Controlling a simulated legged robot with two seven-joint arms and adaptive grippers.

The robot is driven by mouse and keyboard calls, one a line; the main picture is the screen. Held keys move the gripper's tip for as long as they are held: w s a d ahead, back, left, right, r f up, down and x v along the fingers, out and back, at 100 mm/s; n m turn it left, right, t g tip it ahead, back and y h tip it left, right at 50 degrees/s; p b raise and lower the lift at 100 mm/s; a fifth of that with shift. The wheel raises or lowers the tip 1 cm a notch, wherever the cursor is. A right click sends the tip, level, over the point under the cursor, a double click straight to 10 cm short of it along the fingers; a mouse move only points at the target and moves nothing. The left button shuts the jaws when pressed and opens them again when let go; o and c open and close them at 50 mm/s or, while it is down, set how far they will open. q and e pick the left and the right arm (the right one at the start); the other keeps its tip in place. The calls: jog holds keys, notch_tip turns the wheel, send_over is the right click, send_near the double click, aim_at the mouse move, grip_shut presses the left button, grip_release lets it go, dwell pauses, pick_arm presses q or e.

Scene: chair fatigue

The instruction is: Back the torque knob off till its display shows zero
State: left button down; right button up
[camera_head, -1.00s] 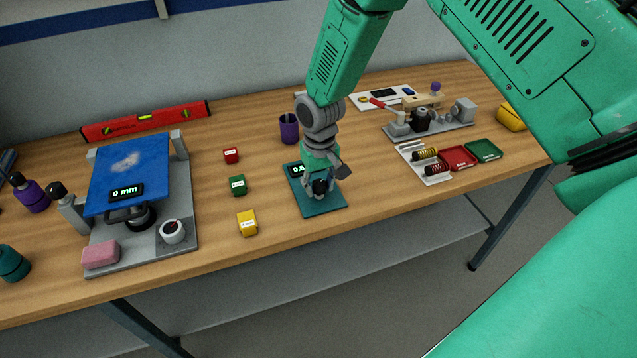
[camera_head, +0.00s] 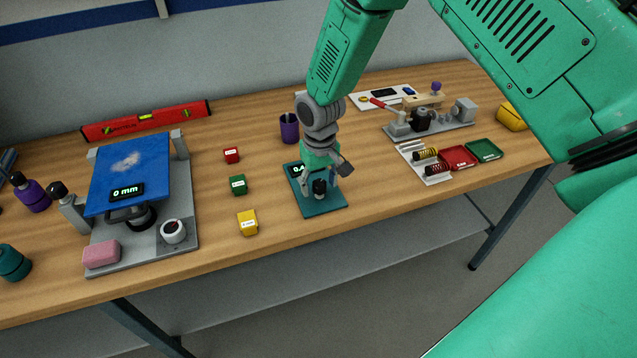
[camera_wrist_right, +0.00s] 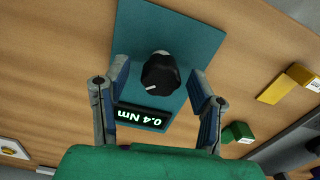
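The torque knob (camera_head: 319,187) is black and stands on a teal plate (camera_head: 324,207) near the table's front edge. It also shows in the right wrist view (camera_wrist_right: 160,73), with a white mark on its top edge. The display (camera_head: 297,169) on the plate is partly hidden by my right gripper in the head view. In the right wrist view the display (camera_wrist_right: 143,117) reads 0.4 Nm, upside down. My right gripper (camera_head: 320,177) is just above the knob. Its fingers are spread on either side of the knob, apart from it and empty. My left gripper is not in view.
Red (camera_head: 231,155), green (camera_head: 238,185) and yellow (camera_head: 247,223) blocks lie left of the plate. A purple cup (camera_head: 289,129) stands behind it. A platform with a blue tilted top (camera_head: 130,172) is at left. A grey fixture (camera_head: 447,127) and small trays (camera_head: 484,150) are at right.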

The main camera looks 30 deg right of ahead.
aim_at(320, 182)
jog(key=shift+r, duration=0.1)
notch_tip(320, 182, up, 12)
dwell(0.5)
jog(key=shift+f, duration=0.2)
jog(key=shift+y, duration=0.3)
jog(key=s+f, duration=0.2)
jog(key=f, duration=0.1)
jog(key=s+a+f, duration=0.1)
jog(key=s+f, duration=0.1)
jog(key=f, duration=0.1)
jog(key=s+f, duration=0.3)
jog(key=shift+a+f, duration=0.4)
jog(key=s+f+n, duration=0.1)
jog(key=s+f, duration=0.4)
jog(key=s, duration=0.8)
jog(key=s+f, duration=0.6)
jog(key=s, duration=0.6)
notch_tip(320, 182, down, 15)
jog(key=w+a+n+b, duration=0.1)
jog(key=w+b, duration=0.1)
jog(key=b, duration=1.3)
jog(key=shift+a+t+b, duration=0.3)
jog(key=shift+a, duration=0.05)
